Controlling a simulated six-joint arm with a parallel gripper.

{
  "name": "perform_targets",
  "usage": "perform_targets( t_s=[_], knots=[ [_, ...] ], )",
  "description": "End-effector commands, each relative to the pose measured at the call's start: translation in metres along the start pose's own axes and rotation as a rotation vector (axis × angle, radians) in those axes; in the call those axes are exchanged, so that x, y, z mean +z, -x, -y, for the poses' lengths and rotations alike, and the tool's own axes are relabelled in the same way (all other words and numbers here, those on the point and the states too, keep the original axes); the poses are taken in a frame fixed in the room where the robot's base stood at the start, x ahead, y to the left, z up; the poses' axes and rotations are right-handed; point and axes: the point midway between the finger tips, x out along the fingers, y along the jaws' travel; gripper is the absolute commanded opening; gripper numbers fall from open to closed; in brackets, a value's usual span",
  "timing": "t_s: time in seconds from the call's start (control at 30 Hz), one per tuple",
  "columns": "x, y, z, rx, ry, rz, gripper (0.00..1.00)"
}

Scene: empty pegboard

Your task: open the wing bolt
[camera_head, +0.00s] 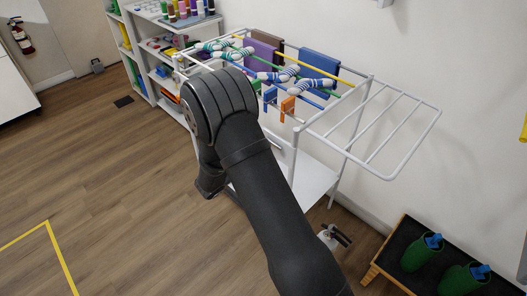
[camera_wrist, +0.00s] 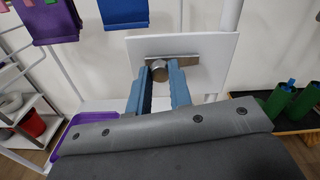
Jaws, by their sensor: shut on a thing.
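In the wrist view, a metal wing bolt (camera_wrist: 158,75) with a round body and a flat wing bar sits in front of a white plate (camera_wrist: 222,48). My gripper (camera_wrist: 161,70) has its two blue fingers on either side of the bolt and is shut on it. The fingertips cover part of the bolt, so its exact turn angle is hard to tell. In the head view my own arm hides the gripper, the bolt and the plate.
A white drying rack (camera_head: 345,115) with cloths and striped items stands behind my arm. A shelf (camera_head: 150,60) with bottles is at the upper left. A low black-topped stand (camera_head: 392,262) with green containers (camera_head: 424,252) is at the lower right. Floor at left is clear.

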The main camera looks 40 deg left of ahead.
Motion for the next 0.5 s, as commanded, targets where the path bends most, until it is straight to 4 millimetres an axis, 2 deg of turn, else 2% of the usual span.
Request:
perform_targets(
  t_s=[0.13, 0.17, 0.23, 0.27, 0.5],
  knots=[
    [0.0000, 0.0005, 0.0001, 0.001, 0.001, 0.000, 0.00],
    [0.0000, 0.0005, 0.0002, 0.001, 0.001, 0.000, 0.25],
    [-0.0001, 0.0005, 0.0002, 0.001, 0.001, 0.000, 0.38],
    [0.0000, 0.0004, 0.0002, 0.001, 0.001, 0.000, 0.41],
    [-0.0001, 0.0004, 0.0004, 0.000, 0.000, 0.000, 0.41]
  ],
)
